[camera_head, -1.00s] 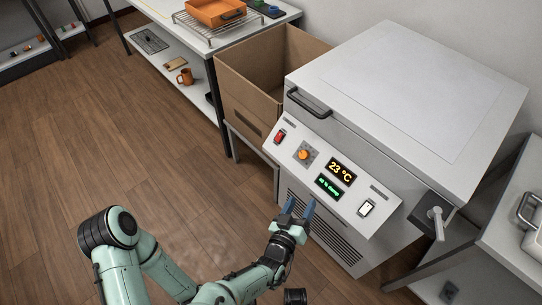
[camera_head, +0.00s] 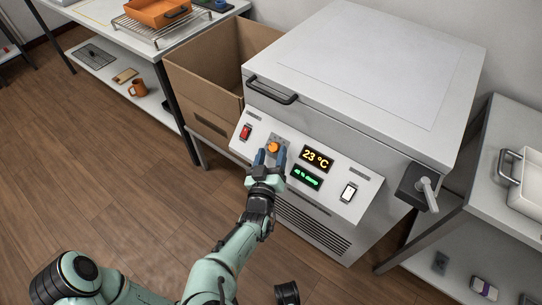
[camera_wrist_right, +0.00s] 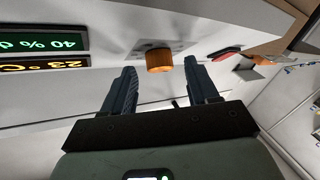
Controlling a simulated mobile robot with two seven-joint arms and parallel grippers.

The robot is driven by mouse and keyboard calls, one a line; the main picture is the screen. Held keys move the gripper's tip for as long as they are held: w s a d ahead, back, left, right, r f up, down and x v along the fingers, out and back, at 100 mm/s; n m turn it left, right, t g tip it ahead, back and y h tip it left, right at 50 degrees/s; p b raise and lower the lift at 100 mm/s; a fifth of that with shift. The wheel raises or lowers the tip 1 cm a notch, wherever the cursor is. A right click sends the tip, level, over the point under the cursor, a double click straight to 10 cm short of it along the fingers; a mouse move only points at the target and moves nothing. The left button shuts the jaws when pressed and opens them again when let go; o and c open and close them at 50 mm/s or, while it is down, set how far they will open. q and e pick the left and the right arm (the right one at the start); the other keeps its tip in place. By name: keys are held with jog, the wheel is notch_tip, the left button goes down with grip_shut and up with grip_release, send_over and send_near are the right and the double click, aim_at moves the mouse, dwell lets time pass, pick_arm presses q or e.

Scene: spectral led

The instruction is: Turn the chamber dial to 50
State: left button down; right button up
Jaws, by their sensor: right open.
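The chamber (camera_head: 350,85) is a large light-grey box with a sloped control panel. Its orange dial (camera_head: 273,147) sits on a grey plate at the panel's left part. The yellow display (camera_head: 317,158) reads 23 °C, and a green display (camera_head: 306,177) is below it. My right gripper (camera_head: 270,157) is open just in front of the dial, with its fingertips close below it. In the right wrist view the dial (camera_wrist_right: 159,60) shows ahead, between and beyond the two open blue fingers (camera_wrist_right: 160,85); nothing is between them. My left gripper is not in view.
A red switch (camera_head: 246,132) is left of the dial, and a white switch (camera_head: 348,192) is at the panel's right. A lid handle (camera_head: 270,90) juts out above. A cardboard box (camera_head: 205,95) stands left of the chamber, and a latch lever (camera_head: 427,190) is on its right.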

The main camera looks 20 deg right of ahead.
jog(key=shift+w+d, duration=0.15)
jog(key=shift+w, duration=0.2)
jog(key=c, duration=1)
jog(key=shift+c, duration=0.2)
jog(key=shift+m, duration=0.3)
